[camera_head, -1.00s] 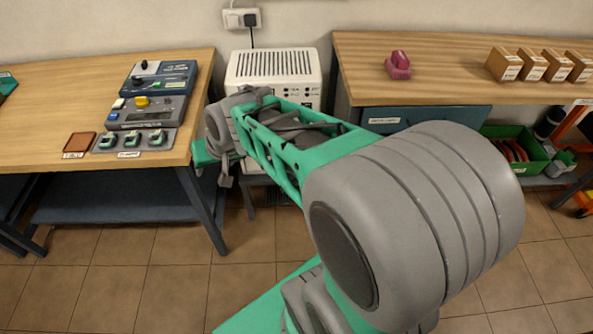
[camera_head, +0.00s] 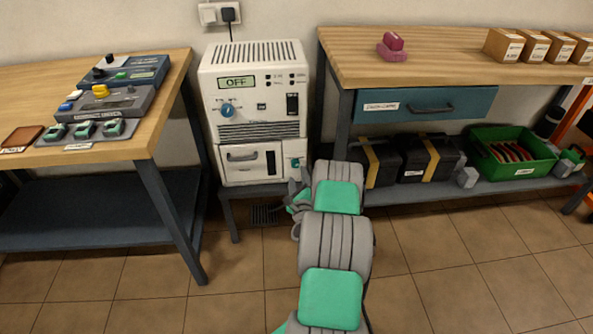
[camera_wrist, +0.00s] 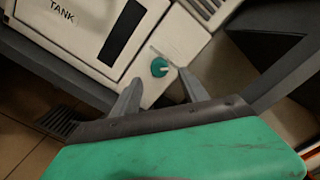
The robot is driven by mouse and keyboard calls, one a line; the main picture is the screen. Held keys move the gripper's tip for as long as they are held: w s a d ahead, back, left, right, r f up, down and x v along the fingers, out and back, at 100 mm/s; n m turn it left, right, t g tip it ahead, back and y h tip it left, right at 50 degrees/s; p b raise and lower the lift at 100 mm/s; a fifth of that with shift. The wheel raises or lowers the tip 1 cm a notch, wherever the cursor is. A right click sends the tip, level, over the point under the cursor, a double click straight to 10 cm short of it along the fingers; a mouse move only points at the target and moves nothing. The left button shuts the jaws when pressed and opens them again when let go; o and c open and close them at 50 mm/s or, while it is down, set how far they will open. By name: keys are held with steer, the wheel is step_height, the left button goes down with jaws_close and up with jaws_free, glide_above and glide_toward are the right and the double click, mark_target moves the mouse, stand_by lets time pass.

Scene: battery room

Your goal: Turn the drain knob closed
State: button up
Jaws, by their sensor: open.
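A white machine (camera_head: 255,95) stands on a low stand between two benches, its display reading OFF. A small teal drain knob (camera_head: 294,163) sits at its lower right, beside the tank drawer (camera_head: 250,162). In the wrist view the knob (camera_wrist: 160,67) is teal with a pale line across it, next to the panel marked TANK (camera_wrist: 62,14). My gripper (camera_wrist: 155,88) is open, its two fingers apart and pointing toward the knob, which appears just beyond and between the tips. I cannot tell any contact. In the head view my gripper is largely hidden by my arm, low in front of the machine.
A blue knob (camera_head: 226,109) is higher on the machine. The left bench (camera_head: 150,130) carries several devices. The right bench (camera_head: 350,60) has a drawer (camera_head: 425,105), with black batteries (camera_head: 425,158) and a green crate (camera_head: 512,172) on its shelf. A floor drain grate (camera_head: 265,214) lies below the machine.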

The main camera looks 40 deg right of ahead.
mark_target(297, 165)
steer(key=x, duration=0.5)
steer(key=shift+w, duration=0.1)
jaws_close()
stand_by(0.4)
steer(key=shift+d, duration=0.1)
